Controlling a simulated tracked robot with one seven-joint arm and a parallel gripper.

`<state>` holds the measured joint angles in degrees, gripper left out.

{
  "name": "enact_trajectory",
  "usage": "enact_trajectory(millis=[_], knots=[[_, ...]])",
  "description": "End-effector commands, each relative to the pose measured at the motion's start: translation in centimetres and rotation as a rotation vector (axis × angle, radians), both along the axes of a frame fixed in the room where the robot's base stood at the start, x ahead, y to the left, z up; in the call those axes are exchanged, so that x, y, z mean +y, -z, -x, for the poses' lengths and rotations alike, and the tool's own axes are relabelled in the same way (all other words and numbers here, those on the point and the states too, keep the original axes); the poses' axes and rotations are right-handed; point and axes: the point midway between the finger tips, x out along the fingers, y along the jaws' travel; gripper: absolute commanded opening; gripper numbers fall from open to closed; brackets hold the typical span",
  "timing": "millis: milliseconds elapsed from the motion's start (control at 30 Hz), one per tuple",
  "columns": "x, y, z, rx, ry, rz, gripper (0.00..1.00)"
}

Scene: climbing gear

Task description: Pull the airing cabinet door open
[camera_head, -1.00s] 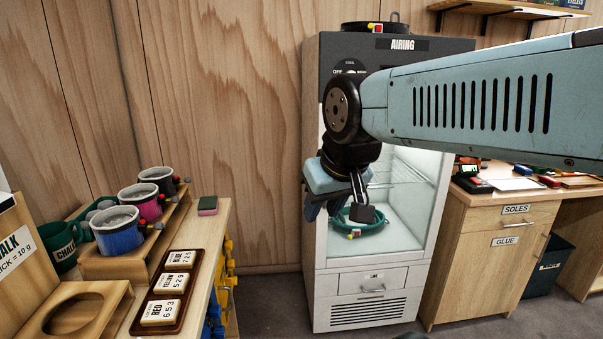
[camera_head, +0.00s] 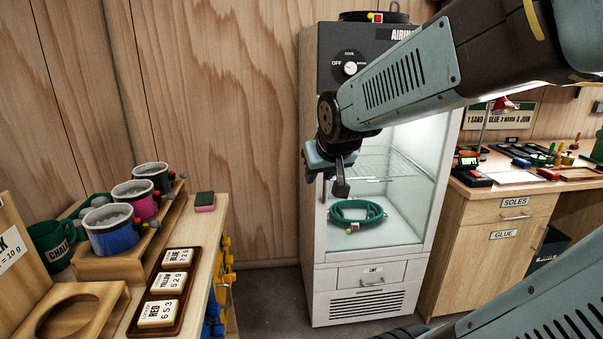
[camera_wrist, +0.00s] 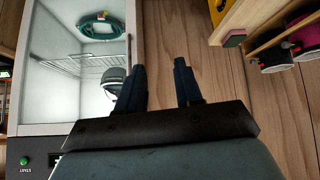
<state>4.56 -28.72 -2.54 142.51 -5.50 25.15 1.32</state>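The airing cabinet (camera_head: 313,255) stands against the wooden wall, tall and white with a dark top panel. Its lit interior shows through the front (camera_head: 400,200), with a wire shelf (camera_head: 385,165) and a green coil (camera_head: 347,212). The front looks shut, but the clear pane is hard to make out. My gripper (camera_head: 335,180) is in front of the cabinet's left front edge, at shelf height. In the wrist view, my gripper's fingers (camera_wrist: 160,85) are apart with nothing clearly between them. A thin upright bar (camera_wrist: 129,50), perhaps the handle, shows beyond the left finger. Contact cannot be told.
A bench (camera_head: 222,220) with cups (camera_head: 110,228), number tiles (camera_head: 167,285) and a sponge (camera_head: 204,200) stands at the left. A workbench (camera_head: 490,235) with drawers adjoins the cabinet on the right. Grey floor (camera_head: 275,300) is clear between bench and cabinet.

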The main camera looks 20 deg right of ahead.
Motion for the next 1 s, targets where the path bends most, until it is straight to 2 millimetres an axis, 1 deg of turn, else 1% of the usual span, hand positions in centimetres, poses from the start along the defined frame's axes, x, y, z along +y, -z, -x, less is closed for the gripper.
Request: enact_trajectory(millis=[33, 200, 400, 500, 600, 800, 1000], knots=[[-1.0, 0.6, -1.8, -0.024, 0.013, 0.008, 0.35], [-4.0, 2.1, -7.0, -0.140, 0.035, 0.042, 0.35], [-7.4, 4.2, -12.2, -0.274, 0.043, 0.073, 0.35], [-9.0, 5.5, -14.3, -0.341, 0.040, 0.084, 0.35], [-10.5, 6.8, -16.2, -0.407, 0.035, 0.091, 0.35], [-13.4, 9.8, -18.8, -0.540, 0.017, 0.091, 0.35], [-15.8, 13.1, -20.0, -0.672, -0.006, 0.075, 0.35]])
